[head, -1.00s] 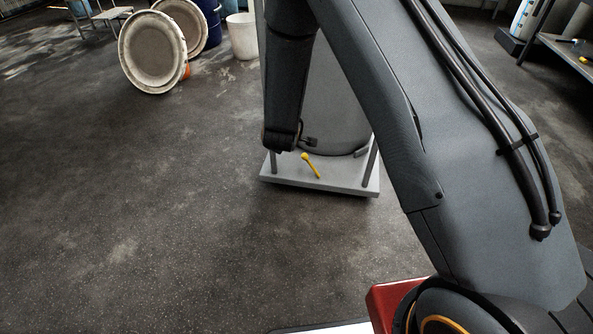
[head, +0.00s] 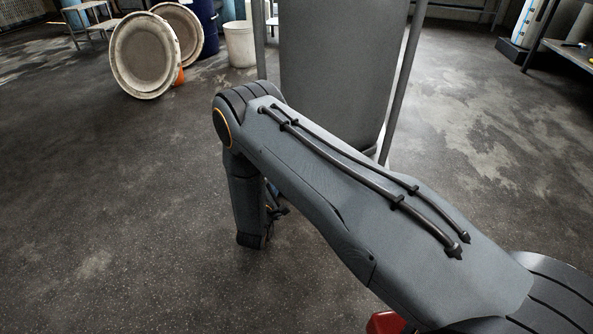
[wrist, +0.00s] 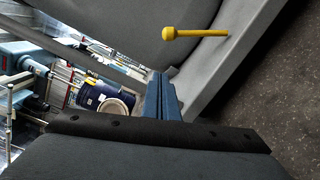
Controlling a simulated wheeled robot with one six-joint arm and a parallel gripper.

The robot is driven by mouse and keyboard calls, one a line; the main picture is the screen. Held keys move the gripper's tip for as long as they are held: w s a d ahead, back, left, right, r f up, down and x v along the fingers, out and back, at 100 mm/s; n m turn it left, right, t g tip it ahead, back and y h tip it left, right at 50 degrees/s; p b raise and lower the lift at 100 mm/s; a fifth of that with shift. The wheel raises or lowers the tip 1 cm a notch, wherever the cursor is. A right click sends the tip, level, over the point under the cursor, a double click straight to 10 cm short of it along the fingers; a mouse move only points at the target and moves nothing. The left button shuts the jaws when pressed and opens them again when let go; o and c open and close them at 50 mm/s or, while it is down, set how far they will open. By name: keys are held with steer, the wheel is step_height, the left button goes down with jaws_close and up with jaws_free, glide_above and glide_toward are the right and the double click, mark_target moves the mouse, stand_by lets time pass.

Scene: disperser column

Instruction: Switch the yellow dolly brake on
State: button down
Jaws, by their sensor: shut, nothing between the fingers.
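The yellow brake lever (wrist: 200,33) with its round knob shows in the wrist view, near the top, beside the grey dolly's edge (wrist: 235,55). In the head view my arm hides the lever and the dolly plate. My gripper (wrist: 160,95) has its blue fingers shut and empty. In the wrist image it is below and left of the lever, apart from it. In the head view the gripper (head: 277,208) is small and partly hidden by my arm. I cannot tell the brake's setting from the lever.
A tall grey drum (head: 335,65) stands between thin upright posts (head: 405,85) behind my arm. Round pale lids (head: 143,57), a white bucket (head: 240,44) and a blue drum (head: 203,25) are at the back left. The floor at left is clear.

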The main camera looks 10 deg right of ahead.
steer(key=f, duration=0.1)
steer(key=s+f+n+b, duration=0.1)
steer(key=shift+f+h, duration=0.3)
steer(key=shift+h, duration=0.1)
steer(key=shift+w, duration=0.15)
steer(key=w+d+r+b, duration=0.2)
steer(key=w+d+b, duration=0.4)
steer(key=w+d, duration=0.1)
steer(key=shift+x, duration=0.8)
steer(key=shift+a+r, duration=0.2)
